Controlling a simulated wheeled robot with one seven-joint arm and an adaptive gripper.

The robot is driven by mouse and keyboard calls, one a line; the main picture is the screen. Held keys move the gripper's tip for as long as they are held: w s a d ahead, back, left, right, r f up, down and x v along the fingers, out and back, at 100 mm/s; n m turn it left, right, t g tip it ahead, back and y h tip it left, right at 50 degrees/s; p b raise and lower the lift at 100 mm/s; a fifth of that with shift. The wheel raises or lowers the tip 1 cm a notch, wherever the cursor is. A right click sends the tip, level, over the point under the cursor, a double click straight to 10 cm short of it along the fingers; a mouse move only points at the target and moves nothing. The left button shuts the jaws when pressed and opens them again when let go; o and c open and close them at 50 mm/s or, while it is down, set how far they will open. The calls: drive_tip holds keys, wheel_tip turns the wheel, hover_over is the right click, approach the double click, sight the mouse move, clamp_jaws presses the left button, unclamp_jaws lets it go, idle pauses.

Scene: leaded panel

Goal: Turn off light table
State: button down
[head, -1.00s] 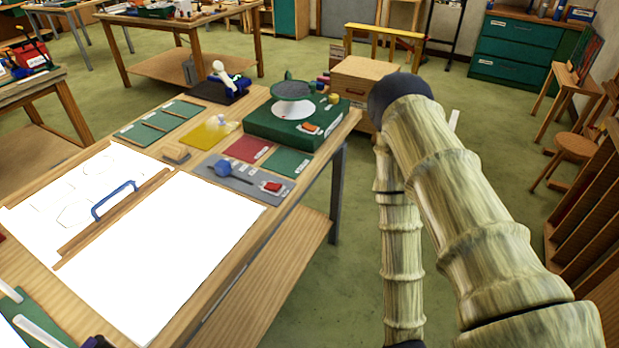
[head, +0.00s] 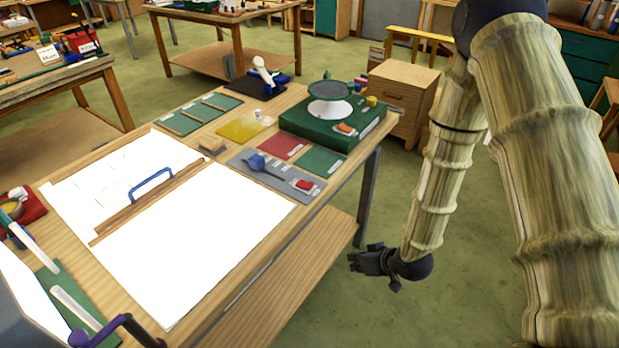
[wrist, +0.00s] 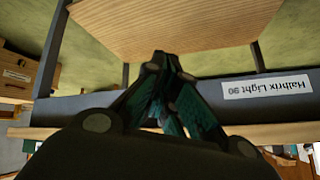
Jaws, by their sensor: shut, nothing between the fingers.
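The light table (head: 225,245) glows bright white in the head view, set into a wooden bench. A wooden bar with a blue handle (head: 150,184) lies across it. At its far right corner lies a grey plate (head: 275,176) with a blue knob-like part (head: 257,163) and a small red switch (head: 304,185). My gripper (head: 357,262) hangs to the right of the bench, below its top and apart from the switch. In the wrist view my gripper (wrist: 165,62) is shut and empty, near a grey bench rail with an upside-down "Halbrix Light 90" label (wrist: 266,87).
A green box (head: 335,125) with a round wheel and an orange-red switch stands at the bench's far right corner. Green, red and yellow sheets lie beside it. A lower wooden shelf (head: 290,275) sits under the bench. A wooden cabinet (head: 400,95) stands behind. Green floor is open right of the bench.

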drive_tip(key=w+a+r+n+y, duration=0.2)
drive_tip(key=w+r, duration=0.5)
drive_tip(key=r, duration=0.4)
drive_tip(key=w+a+r+n+t+y, duration=0.1)
drive_tip(key=w+a+r+n+y, duration=0.2)
drive_tip(key=w+r, duration=0.4)
wheel_tip(320, 180, up, 5)
drive_tip(key=shift+w+a+f+n, duration=0.1)
drive_tip(key=shift+w+a+n, duration=0.25)
drive_tip(key=shift+a+n, duration=0.35)
drive_tip(key=shift+d, duration=0.15)
drive_tip(key=p, duration=0.4)
hover_over(310, 186)
drive_tip(key=f, duration=0.3)
drive_tip(key=a+f, duration=0.1)
drive_tip(key=shift+w+f, duration=0.15)
drive_tip(key=shift+w, duration=0.1)
drive_tip(key=shift+s+d+f, duration=0.1)
drive_tip(key=shift+d+f, duration=0.05)
drive_tip(key=shift+f, duration=0.3)
drive_tip(key=shift+s+d+f, duration=0.1)
drive_tip(key=shift+f, duration=0.35)
drive_tip(key=shift+s+d+f+p, duration=0.1)
drive_tip(key=shift+d+f+p, duration=0.1)
drive_tip(key=shift+f+p, duration=0.65)
drive_tip(key=shift+f, duration=0.2)
drive_tip(key=shift+b, duration=0.3)
